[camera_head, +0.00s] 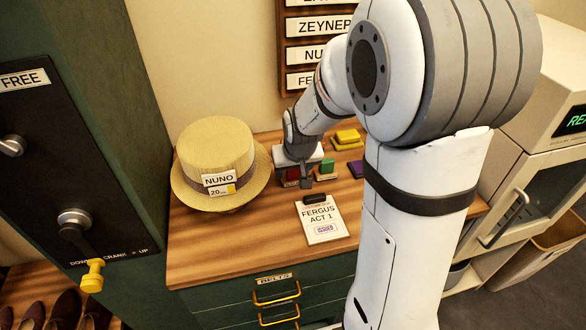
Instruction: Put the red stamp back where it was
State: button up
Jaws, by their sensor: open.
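The red stamp (292,174) stands on the wooden table, mostly hidden by my gripper. My gripper (303,178) points down over the table between the straw hat and the green stamp. It is open, with its fingers low beside the red stamp. I cannot tell whether the red stamp is between the fingers or just touching one. A green stamp (327,164) stands just right of my gripper. A purple stamp (356,169) is farther right, partly hidden by my arm. A yellow block (347,136) on a base is behind them.
A straw hat (216,150) with a NUNO tag stands at the left. A clipboard (320,220) reading FERGUS ACT 1 lies in front of my gripper. The tabletop (225,245) is bare at the front left. A dark green cabinet (125,150) rises at the left.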

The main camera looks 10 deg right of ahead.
jog(key=shift+r, duration=0.1)
jog(key=shift+r, duration=0.25)
jog(key=v, duration=1.1)
jog(key=s+f+g, duration=0.1)
jog(key=s+g, duration=0.1)
jog(key=s, duration=1.4)
jog(key=shift+s+f+p, duration=0.2)
jog(key=shift+s+p, duration=0.15)
jog(key=shift+p, duration=0.1)
jog(key=shift+p+v, duration=0.75)
jog(key=shift+v, duration=0.05)
